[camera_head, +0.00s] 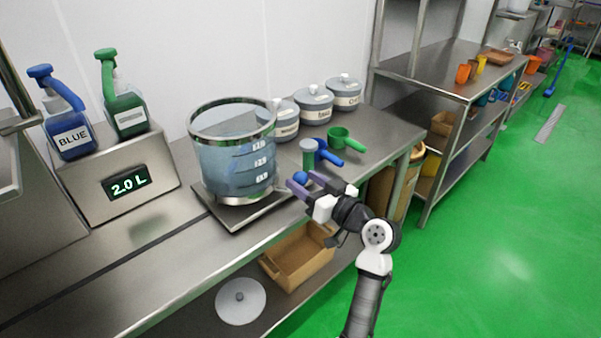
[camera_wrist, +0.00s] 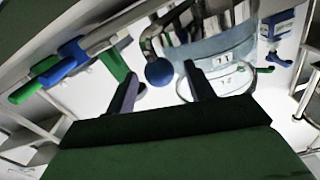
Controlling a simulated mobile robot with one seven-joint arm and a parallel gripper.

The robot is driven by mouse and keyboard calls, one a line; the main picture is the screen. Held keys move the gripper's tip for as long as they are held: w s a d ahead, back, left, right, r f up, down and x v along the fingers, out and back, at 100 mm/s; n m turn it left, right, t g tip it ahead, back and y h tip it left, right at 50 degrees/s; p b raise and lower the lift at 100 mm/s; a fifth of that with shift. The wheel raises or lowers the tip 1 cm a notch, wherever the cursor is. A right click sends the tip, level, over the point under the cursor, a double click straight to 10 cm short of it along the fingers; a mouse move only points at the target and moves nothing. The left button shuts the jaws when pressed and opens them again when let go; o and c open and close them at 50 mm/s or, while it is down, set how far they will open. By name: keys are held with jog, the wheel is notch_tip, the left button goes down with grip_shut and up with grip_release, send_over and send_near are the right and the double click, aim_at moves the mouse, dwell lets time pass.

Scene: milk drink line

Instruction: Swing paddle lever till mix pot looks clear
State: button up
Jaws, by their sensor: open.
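The mix pot (camera_head: 235,165) is a clear, metal-rimmed vessel with level marks, on a flat metal base. Its contents look pale blue and hazy. A round blue knob (camera_head: 300,178), which appears to be the lever's end, sits at the pot's right side. The knob also shows in the wrist view (camera_wrist: 159,72), on a grey bent rod. My gripper (camera_head: 309,184) is open beside the knob, with purple fingers. In the wrist view the knob appears between the two fingertips (camera_wrist: 161,82); whether they touch it I cannot tell. The paddle is not clearly visible.
A blue scoop (camera_head: 327,153) and a green scoop (camera_head: 346,139) lie right of the pot. Lidded canisters (camera_head: 314,104) stand behind.

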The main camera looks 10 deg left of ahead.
jog(key=shift+x, duration=1.1)
grip_shut()
